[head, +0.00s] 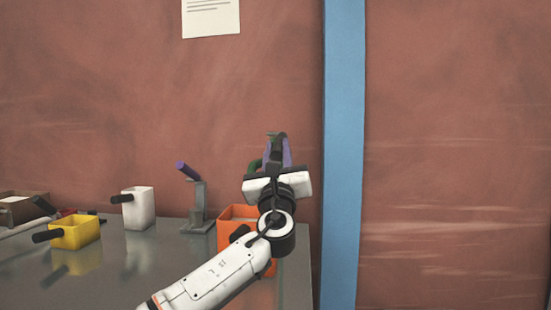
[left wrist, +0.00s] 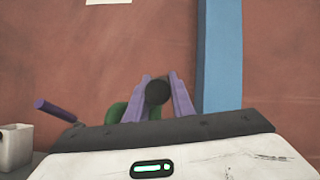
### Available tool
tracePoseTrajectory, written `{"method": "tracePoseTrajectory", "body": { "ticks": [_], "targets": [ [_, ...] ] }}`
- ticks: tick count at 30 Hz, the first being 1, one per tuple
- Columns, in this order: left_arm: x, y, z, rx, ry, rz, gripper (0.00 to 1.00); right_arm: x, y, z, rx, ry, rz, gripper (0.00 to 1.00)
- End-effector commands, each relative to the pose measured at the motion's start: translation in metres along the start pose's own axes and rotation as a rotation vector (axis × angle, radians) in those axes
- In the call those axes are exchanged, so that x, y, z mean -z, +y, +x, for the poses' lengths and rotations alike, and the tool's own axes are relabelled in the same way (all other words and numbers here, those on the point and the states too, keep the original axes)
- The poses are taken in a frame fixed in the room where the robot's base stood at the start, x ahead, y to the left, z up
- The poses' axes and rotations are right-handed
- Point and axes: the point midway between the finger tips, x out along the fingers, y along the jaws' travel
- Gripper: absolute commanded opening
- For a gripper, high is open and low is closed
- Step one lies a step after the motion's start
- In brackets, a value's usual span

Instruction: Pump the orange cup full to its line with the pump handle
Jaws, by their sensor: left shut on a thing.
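My left gripper (head: 278,152) is raised above the table's right end, and its purple fingers also show in the left wrist view (left wrist: 158,82). They are shut on a dark, round-ended bar, which appears to be the pump handle (left wrist: 157,93). A green curved part (left wrist: 118,112) shows just behind the fingers; the rest of the pump is mostly hidden. The orange cup (head: 228,214) stands on the table below the gripper, partly covered by my left arm. Its fill level and line cannot be seen. My right gripper is not in view.
A grey stand with a purple lever (head: 187,171) is left of the orange cup. A white cup (head: 143,207) and a yellow cup (head: 75,234), both with dark handles, stand further left. A brown box (head: 25,209) is at the far left. A blue post (head: 343,150) rises at right.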

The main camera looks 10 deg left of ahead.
Motion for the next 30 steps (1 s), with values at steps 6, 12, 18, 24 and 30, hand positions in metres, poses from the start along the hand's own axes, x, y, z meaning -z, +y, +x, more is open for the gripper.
{"method": "tracePoseTrajectory", "body": {
  "ticks": [6,12,18,24,30],
  "targets": [
    [0.0024,-0.0005,0.0004,0.001,-0.003,-0.002,0.0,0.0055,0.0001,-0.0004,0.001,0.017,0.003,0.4],
    [0.002,-0.0005,0.0005,0.001,-0.003,-0.002,0.0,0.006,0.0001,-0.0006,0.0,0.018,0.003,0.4],
    [0.0017,-0.0004,0.0007,0.001,-0.003,-0.002,0.4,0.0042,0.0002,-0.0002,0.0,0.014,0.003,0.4],
    [0.0015,-0.0003,0.0007,0.001,-0.004,-0.001,0.4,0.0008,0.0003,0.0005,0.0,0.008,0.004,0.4],
    [0.0091,-0.0074,-0.009,0.009,-0.001,-0.007,0.4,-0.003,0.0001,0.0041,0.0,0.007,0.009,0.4]
  ]
}}
